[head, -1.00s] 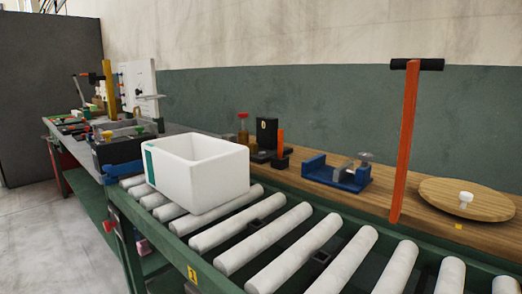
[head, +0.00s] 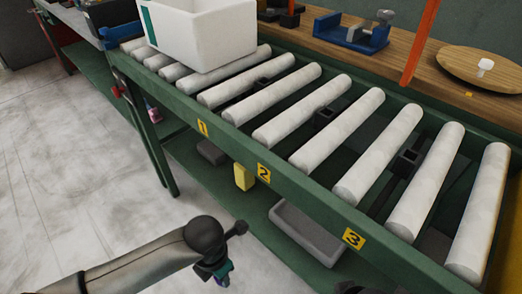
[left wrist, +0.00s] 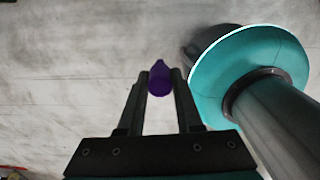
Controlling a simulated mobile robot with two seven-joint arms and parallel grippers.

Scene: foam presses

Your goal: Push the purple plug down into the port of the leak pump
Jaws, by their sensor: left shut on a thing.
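In the left wrist view, the purple plug (left wrist: 160,78) sits between the fingertips of my left gripper (left wrist: 160,86), which is shut on it. Pale floor shows beyond it. In the head view, my left arm comes in at the bottom, and my left gripper (head: 219,272) hangs low over the floor, in front of the roller conveyor. The plug is too small to make out there. I cannot make out the leak pump or its port in either view. My right gripper is not in view.
The roller conveyor (head: 235,140) has a green frame with yellow number tags. A white bin (head: 212,38) stands on its far-left rollers. Behind, a wooden shelf holds a blue fixture (head: 345,33), an orange post (head: 422,45) and a round board (head: 475,66). A grey tray (head: 300,232) lies below.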

